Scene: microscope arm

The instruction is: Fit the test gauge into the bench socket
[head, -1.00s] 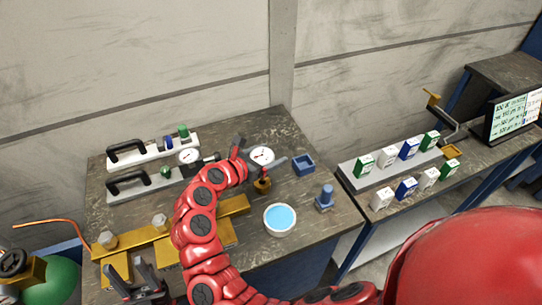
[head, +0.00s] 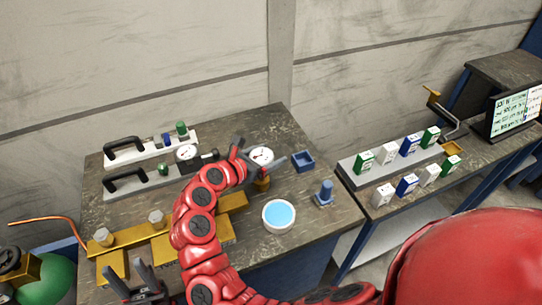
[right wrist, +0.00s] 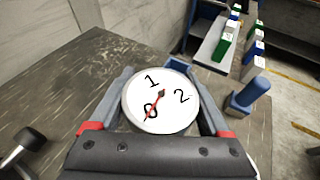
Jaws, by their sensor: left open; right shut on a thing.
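The test gauge, a round white dial (head: 261,155) with a red needle, is held between the fingers of my right gripper (head: 260,158) above the bench. In the right wrist view its face (right wrist: 160,103) sits between the two fingers and reads 0, 1, 2. A brass piece (head: 262,185), which looks like the bench socket, stands just below the dial. The arm and gripper partly cover it, and I cannot tell whether the gauge touches it. My left gripper (head: 125,270) is open and empty at the bench's front left.
A bowl of blue liquid (head: 278,217), a blue post (head: 325,194) and a blue tray (head: 302,161) stand to the right. Two handled fixtures (head: 150,148) are at the back left. A brass bar (head: 128,236) lies at the front left. Small boxes (head: 388,153) are on the side bench.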

